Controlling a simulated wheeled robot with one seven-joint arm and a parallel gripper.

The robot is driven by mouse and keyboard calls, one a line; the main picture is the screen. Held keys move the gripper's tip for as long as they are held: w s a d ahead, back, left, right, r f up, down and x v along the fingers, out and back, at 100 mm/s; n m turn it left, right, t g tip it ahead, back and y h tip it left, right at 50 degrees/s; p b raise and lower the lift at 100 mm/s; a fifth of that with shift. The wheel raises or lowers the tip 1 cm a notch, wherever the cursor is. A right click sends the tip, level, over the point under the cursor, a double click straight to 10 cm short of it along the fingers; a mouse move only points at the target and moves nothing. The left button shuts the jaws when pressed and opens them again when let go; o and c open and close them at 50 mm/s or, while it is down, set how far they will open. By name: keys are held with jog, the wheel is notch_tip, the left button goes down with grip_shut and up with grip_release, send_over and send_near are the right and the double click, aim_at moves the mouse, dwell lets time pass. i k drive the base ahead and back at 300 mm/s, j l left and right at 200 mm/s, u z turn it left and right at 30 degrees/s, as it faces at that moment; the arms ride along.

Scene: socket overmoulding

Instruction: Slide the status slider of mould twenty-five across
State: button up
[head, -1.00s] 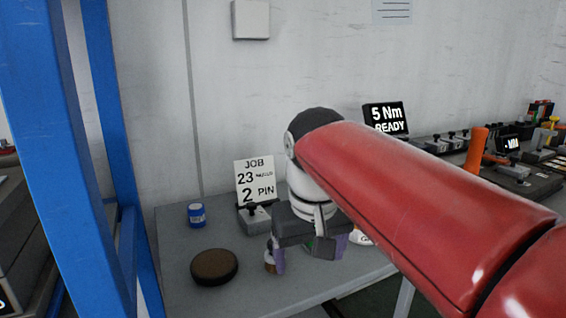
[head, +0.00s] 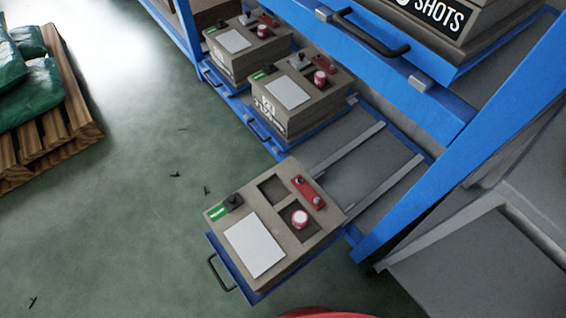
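A grey-brown mould block (head: 291,250) sits on a pulled-out blue drawer (head: 262,294) at the lower middle. Its number does not show. At its left corner is a green status strip (head: 219,212) with a dark slider knob (head: 234,201) at the strip's upper right end. Its top also has a blank white plate (head: 254,246), an empty pocket (head: 273,190), a pocket holding a pink-and-white round piece (head: 300,218), and a red part (head: 308,192). My gripper is not in view; only a sliver of my red arm shows at the bottom edge.
Two similar moulds, one nearer (head: 300,115) and one farther (head: 245,62), sit pushed back in the blue rack (head: 392,217); the nearer one's front marking is unclear. A drawer marked SHOTS (head: 440,12) is above. A pallet (head: 75,125) with green sacks stands left.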

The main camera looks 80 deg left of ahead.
aim_at(233, 200)
jog(key=u, duration=0.5)
jog(key=k+u, duration=0.1)
jog(key=u, duration=0.85)
jog(key=j+u, duration=0.1)
jog(key=u, duration=0.85)
jog(key=j+u, duration=0.15)
jog(key=u, duration=0.8)
jog(key=z, duration=0.2)
jog(key=k+j, duration=0.05)
